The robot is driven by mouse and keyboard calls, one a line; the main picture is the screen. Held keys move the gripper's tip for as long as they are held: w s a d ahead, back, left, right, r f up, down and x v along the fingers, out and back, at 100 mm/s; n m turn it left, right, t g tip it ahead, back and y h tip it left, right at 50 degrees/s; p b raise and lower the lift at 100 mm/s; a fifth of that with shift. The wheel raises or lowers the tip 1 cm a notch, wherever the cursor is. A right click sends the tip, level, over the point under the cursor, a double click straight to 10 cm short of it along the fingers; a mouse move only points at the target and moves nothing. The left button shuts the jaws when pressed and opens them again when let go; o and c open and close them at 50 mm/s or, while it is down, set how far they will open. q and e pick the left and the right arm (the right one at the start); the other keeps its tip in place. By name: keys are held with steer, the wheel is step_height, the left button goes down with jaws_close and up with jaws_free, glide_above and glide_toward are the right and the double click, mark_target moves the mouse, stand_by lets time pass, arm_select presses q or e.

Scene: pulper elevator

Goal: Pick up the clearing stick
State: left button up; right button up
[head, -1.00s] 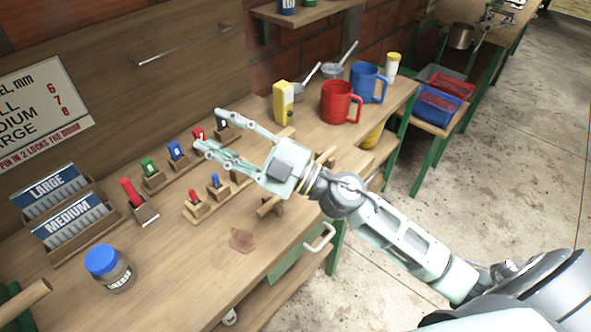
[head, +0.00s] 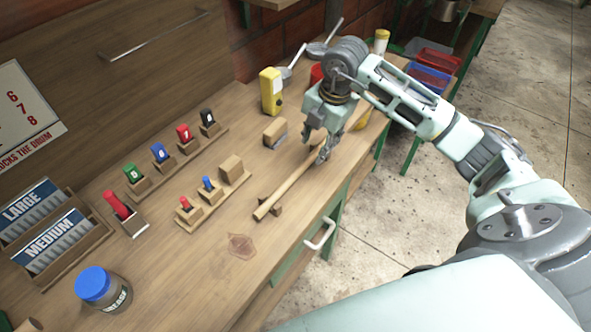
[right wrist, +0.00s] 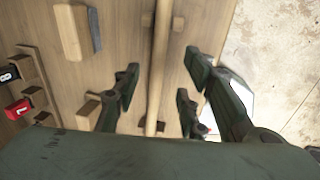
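The clearing stick (head: 284,190) is a long light wooden rod lying on the workbench (head: 180,270), propped on small wooden rests. My right gripper (head: 312,159) points down over the stick's farther part in the head view. In the right wrist view the stick (right wrist: 158,65) runs lengthwise between the open fingers of the right gripper (right wrist: 157,95), with a gap on both sides. I cannot tell the exact height of the fingertips above the bench. My left gripper is not in view.
A wooden block with a grey face (head: 275,132) lies left of the stick. Numbered coloured pegs (head: 160,153), a yellow device (head: 271,92) and a blue-lidded grease jar (head: 104,289) stand on the bench. The bench's front edge is close to the stick.

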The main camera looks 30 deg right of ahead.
mark_target(310, 158)
steer(key=f, duration=0.1)
steer(key=f+p, duration=0.1)
steer(key=f, duration=0.1)
steer(key=w+f+p, duration=0.1)
steer(key=f, duration=0.1)
steer(key=shift+a+f, duration=0.25)
steer(key=shift+a, duration=0.1)
steer(key=shift+w+f, duration=0.15)
steer(key=shift+f, duration=0.25)
steer(key=shift+c, duration=0.4)
jaws_close()
